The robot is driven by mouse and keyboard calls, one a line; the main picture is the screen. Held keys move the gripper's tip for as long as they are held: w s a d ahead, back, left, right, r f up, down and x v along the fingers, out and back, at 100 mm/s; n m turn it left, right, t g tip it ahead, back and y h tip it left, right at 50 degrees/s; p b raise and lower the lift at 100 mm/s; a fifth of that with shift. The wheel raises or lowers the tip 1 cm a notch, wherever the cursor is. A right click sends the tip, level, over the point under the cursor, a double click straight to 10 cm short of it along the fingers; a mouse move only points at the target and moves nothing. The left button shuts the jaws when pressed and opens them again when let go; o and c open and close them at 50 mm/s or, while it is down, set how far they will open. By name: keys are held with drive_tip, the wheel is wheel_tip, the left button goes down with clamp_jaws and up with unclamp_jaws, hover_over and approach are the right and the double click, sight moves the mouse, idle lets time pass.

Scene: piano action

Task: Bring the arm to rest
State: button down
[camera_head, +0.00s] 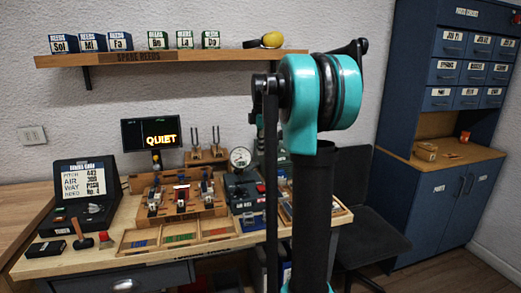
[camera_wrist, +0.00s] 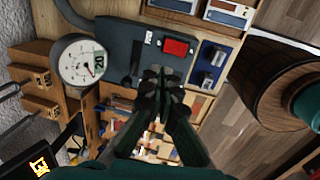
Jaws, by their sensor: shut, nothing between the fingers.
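My arm (camera_head: 318,95), teal and black, stands upright in the head view, bent at a large teal joint near the top. My gripper (camera_wrist: 160,82) shows in the wrist view with its dark fingertips together and nothing between them. It hangs over the workbench near a dark device with a red patch (camera_wrist: 175,47). I cannot tell its exact height above the bench. In the head view the gripper is mostly hidden behind my arm.
The workbench (camera_head: 90,262) holds a dial gauge (camera_head: 240,157), also in the wrist view (camera_wrist: 82,62), a QUIET display (camera_head: 150,133), a wooden rack (camera_head: 160,213) and a compartment tray (camera_head: 135,247). Above is the reed shelf (camera_head: 220,55). A chair (camera_head: 375,245) and blue cabinet (camera_head: 440,205) stand right.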

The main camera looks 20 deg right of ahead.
drive_tip(key=s+a+f+m+t, duration=0.1)
drive_tip(key=s+a+f+m, duration=0.3)
drive_tip(key=s+f+m, duration=0.5)
drive_tip(key=s+a+f+m+t, duration=0.1)
drive_tip(key=s+a+f+m, duration=0.3)
drive_tip(key=s+f, duration=1.3)
drive_tip(key=s+m, duration=0.4)
drive_tip(key=shift+s+f+m+t, duration=0.15)
drive_tip(key=shift+s+m+t, duration=0.2)
drive_tip(key=shift+m+t, duration=0.05)
